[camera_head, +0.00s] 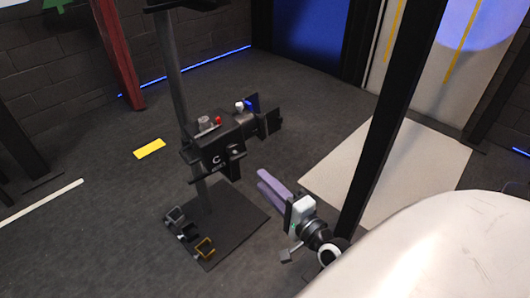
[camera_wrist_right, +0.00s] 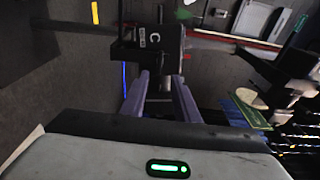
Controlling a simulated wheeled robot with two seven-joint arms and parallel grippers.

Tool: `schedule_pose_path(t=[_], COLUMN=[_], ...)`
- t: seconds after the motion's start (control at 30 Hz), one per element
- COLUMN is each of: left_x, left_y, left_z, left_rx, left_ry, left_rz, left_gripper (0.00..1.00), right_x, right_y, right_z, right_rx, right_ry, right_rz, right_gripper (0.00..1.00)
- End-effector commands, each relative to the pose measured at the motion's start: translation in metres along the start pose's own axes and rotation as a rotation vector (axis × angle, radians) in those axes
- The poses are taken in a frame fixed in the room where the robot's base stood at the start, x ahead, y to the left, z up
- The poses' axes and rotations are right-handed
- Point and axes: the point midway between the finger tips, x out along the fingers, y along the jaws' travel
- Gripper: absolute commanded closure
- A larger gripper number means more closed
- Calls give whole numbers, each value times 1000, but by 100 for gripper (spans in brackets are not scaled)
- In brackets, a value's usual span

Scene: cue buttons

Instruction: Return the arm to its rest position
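My right gripper (camera_head: 262,178) has purple fingers and a white body, and it is at the lower middle of the head view. It points up and left, toward a black box (camera_head: 216,153) marked with a "C" on a stand. In the right wrist view the box (camera_wrist_right: 150,38) appears beyond my right gripper (camera_wrist_right: 159,76). The two fingers are apart with nothing seen between them, so it is open and empty. A visible gap separates the fingers from the box in the head view. My left gripper is not in view.
The box carries a red button (camera_head: 217,120) and a blue part (camera_head: 248,105). Its grey pole (camera_head: 172,70) rises from a dark base plate (camera_head: 240,212). A yellow mark (camera_head: 149,149) lies on open dark floor to the left. A pale mat (camera_head: 425,165) lies to the right.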

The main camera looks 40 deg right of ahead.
Motion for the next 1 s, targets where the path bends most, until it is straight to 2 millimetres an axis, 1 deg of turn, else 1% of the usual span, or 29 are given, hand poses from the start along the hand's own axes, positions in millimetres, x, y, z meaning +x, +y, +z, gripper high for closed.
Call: schedule_pose_path(t=[0.27,0.37,0.47,0.57,0.6,0.67,0.7,0.77,0.8,0.9,1.0], left_x=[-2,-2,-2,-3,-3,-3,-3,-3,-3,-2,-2], left_y=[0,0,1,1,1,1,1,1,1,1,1], left_z=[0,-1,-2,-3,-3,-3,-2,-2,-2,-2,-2], left_rx=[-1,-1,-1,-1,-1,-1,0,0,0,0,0], left_ry=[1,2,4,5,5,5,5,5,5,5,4], left_rz=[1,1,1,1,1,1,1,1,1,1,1], left_gripper=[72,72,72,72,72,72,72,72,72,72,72], right_x=[0,0,-2,-12,-18,-31,-41,-57,-69,-98,-122], right_y=[0,1,5,14,19,27,33,41,47,57,64], right_z=[0,6,30,75,94,120,134,149,156,163,158], right_rx=[0,-14,-84,-237,-319,-455,-548,-688,-780,-993,-1150], right_ry=[0,-15,-87,-227,-294,-398,-464,-558,-618,-751,-847], right_rz=[1,10,52,132,168,223,260,316,354,447,529], right_gripper=[72,72,72,72,72,72,72,72,72,72,72])
